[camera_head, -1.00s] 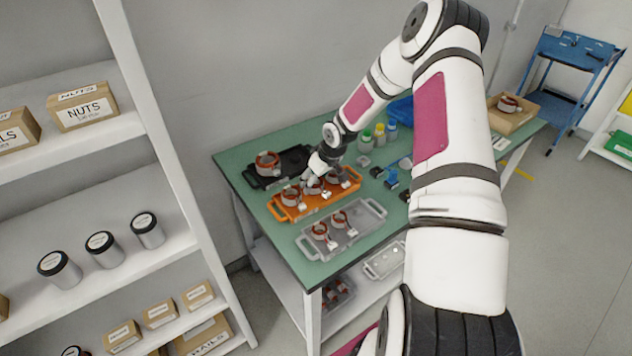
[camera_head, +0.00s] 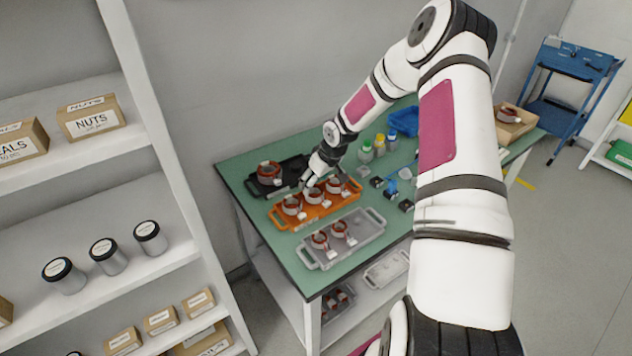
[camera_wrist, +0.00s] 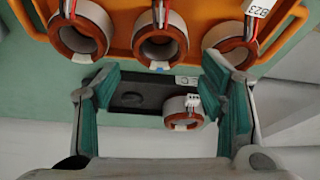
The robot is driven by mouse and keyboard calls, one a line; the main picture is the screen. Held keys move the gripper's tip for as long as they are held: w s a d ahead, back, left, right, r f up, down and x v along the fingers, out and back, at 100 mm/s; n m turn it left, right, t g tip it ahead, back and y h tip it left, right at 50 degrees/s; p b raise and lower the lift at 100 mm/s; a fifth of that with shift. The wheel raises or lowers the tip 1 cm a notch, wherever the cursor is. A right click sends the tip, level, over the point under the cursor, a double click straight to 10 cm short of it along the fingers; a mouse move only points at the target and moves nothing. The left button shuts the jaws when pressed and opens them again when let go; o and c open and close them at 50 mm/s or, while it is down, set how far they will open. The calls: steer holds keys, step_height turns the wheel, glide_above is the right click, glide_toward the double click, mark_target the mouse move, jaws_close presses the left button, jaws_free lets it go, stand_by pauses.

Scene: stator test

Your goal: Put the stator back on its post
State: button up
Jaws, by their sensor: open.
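The orange tray (camera_head: 287,222) holds three copper-brown stators, the middle one (camera_head: 314,194) just below my gripper (camera_head: 308,179). In the wrist view the orange tray (camera_wrist: 122,32) lies across the top with its three stators (camera_wrist: 160,47). The black tray (camera_head: 290,167) holds one stator (camera_head: 269,173) and shows between my fingers in the wrist view (camera_wrist: 117,102). There its stator (camera_wrist: 184,118) lies near the right finger beside a dark round feature (camera_wrist: 133,98). My gripper (camera_wrist: 158,72) is open, with nothing between its fingers. I cannot make out which post is empty.
A clear grey tray (camera_head: 360,235) with two stators stands in front of the orange one. Bottles (camera_head: 379,144), small parts (camera_head: 391,186) and a blue bin (camera_head: 404,121) are to the right.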

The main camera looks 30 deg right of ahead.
steer(key=o, duration=0.5)
steer(key=v, duration=1.2)
stand_by(0.5)
